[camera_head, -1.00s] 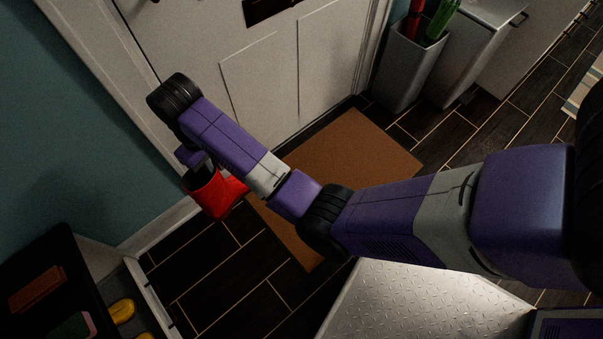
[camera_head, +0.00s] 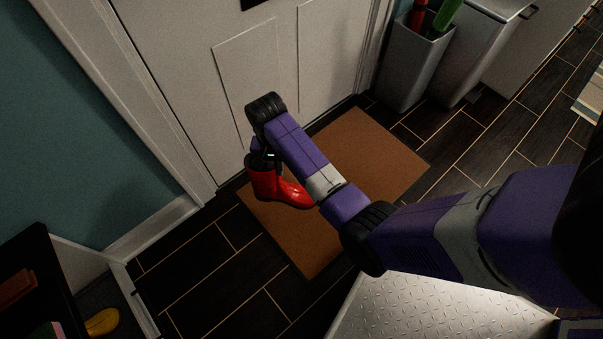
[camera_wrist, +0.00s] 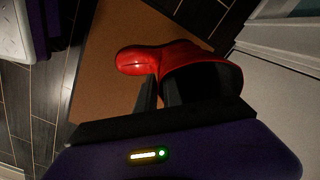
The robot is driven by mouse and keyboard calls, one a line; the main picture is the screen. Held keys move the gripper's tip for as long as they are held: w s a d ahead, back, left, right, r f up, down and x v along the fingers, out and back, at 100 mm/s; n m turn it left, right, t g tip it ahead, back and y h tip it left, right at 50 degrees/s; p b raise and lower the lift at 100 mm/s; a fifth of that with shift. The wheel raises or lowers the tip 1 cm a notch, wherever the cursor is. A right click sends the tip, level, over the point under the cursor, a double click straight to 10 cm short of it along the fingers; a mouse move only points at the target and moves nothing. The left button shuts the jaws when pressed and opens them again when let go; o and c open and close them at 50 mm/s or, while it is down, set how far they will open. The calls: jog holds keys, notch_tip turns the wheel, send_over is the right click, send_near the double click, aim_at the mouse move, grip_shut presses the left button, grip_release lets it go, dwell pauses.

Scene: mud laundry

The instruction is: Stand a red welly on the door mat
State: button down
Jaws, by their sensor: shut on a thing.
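A red welly (camera_head: 284,190) is upright over the left part of the brown door mat (camera_head: 372,150), its toe pointing right. I cannot tell whether its sole touches the mat. My gripper (camera_head: 262,160) is shut on the rim of its shaft, partly hidden by my arm. In the wrist view the welly (camera_wrist: 180,57) shows from above with its dark opening by my gripper (camera_wrist: 160,98), and the mat (camera_wrist: 105,70) is beneath and beside it.
A white panelled door (camera_head: 250,70) stands close behind the mat. A grey umbrella bin (camera_head: 412,65) is at the back right. A low dark unit with a yellow item (camera_head: 102,322) is at the lower left. Dark floor around the mat is clear.

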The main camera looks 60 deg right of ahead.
aim_at(285, 182)
jog(key=s+d+f+m, duration=0.1)
jog(key=s+m, duration=0.1)
jog(key=s+d+f+m, duration=0.1)
jog(key=s+d+f, duration=0.1)
jog(key=s+d+f+m, duration=0.1)
jog(key=m, duration=0.1)
jog(key=shift+s+d+f+m, duration=0.25)
jog(key=shift+s+f+m, duration=0.05)
jog(key=shift+s+f, duration=0.1)
notch_tip(285, 182, down, 6)
jog(key=b, duration=0.7)
jog(key=shift+f, duration=0.3)
jog(key=shift+s+a+p, duration=0.1)
jog(key=shift+p, duration=0.45)
jog(key=shift+f, duration=0.55)
dwell(0.5)
jog(key=shift+f, duration=0.85)
dwell(0.4)
jog(key=c, duration=1.4)
grip_release()
